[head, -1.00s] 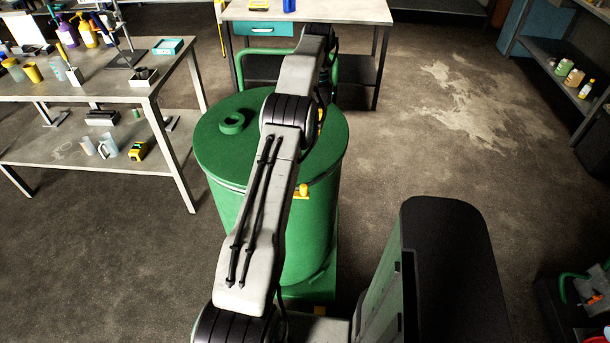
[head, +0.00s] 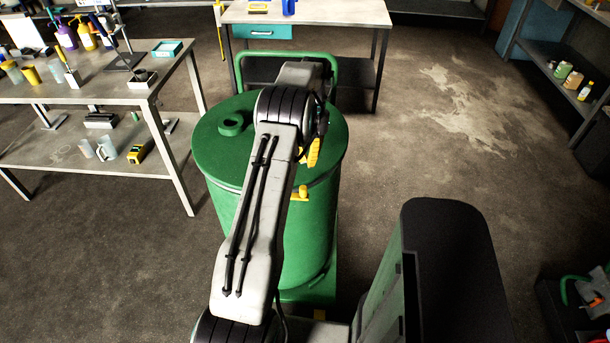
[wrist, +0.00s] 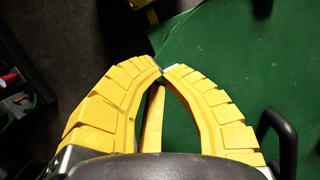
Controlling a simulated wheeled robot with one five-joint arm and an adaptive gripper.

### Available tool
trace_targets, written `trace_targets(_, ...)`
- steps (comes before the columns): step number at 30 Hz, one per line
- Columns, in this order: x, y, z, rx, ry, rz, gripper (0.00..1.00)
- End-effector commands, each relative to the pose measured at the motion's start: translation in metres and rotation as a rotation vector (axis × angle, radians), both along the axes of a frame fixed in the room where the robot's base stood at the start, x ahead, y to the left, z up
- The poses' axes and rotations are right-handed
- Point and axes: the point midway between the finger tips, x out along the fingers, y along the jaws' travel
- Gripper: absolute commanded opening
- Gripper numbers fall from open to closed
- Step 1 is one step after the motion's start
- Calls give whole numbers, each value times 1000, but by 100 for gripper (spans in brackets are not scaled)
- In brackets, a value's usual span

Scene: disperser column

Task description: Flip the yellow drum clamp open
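The green drum (head: 255,240) stands upright in front of me, and its lid (head: 215,155) is partly hidden by my arm. The yellow drum clamp (head: 301,193) sits on the drum's upper side, just below the rim, beside my arm. My gripper (head: 313,152) is over the right part of the lid, mostly hidden by my arm. In the wrist view my gripper (wrist: 162,72) has its two yellow fingers together at the tips, with a gap between their bowed middles. A yellow bar, apparently the clamp lever (wrist: 152,120), shows through that gap; I cannot see a grip on it.
A workbench (head: 120,95) with bottles and tools stands at the left. A table (head: 335,13) with a teal drawer is behind the drum. Shelving (head: 560,75) is at the far right. The floor (head: 440,150) right of the drum is clear.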

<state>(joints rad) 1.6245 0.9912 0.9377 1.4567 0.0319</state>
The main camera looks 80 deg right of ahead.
Motion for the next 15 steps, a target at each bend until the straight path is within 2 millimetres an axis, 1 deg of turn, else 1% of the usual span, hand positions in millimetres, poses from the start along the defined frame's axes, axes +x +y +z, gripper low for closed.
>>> trace_targets(5,1,9,-21,7,-1,0,0)
trace_targets(6,1,11,-18,3,0,0,0)
trace_targets(15,3,31,-20,3,1,0,0)
